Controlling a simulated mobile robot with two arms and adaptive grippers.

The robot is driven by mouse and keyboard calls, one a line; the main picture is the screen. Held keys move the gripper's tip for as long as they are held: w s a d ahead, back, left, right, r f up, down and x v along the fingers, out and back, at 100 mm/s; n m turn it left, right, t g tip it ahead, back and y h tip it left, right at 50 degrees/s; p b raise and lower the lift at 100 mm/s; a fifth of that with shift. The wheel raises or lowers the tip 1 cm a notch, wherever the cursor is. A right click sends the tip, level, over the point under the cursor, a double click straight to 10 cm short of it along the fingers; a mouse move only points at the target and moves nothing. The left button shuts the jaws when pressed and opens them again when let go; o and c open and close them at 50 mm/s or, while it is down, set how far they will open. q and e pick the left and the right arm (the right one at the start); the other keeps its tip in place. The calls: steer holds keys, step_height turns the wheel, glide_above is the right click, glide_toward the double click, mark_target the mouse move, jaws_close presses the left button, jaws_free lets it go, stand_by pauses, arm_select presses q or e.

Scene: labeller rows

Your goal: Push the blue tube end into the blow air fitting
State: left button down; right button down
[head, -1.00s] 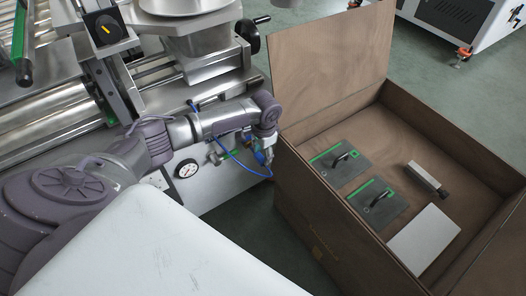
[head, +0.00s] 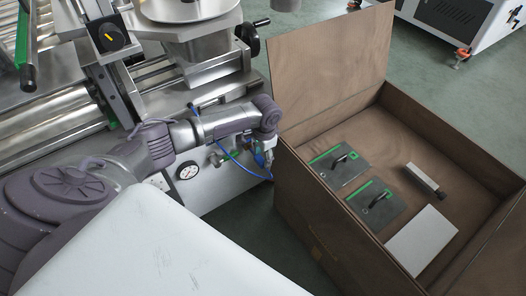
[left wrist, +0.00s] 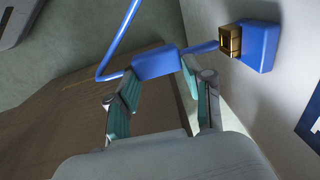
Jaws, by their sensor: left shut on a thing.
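In the left wrist view, my left gripper (left wrist: 157,68) is shut on the blue sleeve (left wrist: 156,64) of the blue tube. The tube end (left wrist: 203,47) sticks out to the right of the fingers. It points at the brass mouth of the blow air fitting (left wrist: 262,48), a blue block on the pale machine wall. The rest of the blue tube (left wrist: 120,38) loops up and left. In the head view, my left gripper (head: 267,157) is small beside the machine front. My right gripper is out of view.
A brown open crate (head: 300,195) stands close to the right of my left gripper, holding two grey plates (head: 340,172) with handles and a white panel (head: 422,240). A round gauge (head: 187,170) is on the machine front. A white surface (head: 150,245) fills the near foreground.

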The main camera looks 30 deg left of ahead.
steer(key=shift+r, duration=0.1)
arm_select(q)
steer(key=shift+p, duration=0.3)
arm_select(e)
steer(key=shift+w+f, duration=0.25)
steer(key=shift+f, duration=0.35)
arm_select(q)
steer(key=shift+w+a, duration=0.2)
steer(key=shift+a, duration=0.15)
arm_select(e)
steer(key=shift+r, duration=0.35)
arm_select(q)
steer(key=shift+a, duration=0.15)
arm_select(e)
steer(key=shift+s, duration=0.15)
arm_select(q)
steer(key=shift+w+a, duration=0.1)
steer(key=shift+a, duration=0.15)
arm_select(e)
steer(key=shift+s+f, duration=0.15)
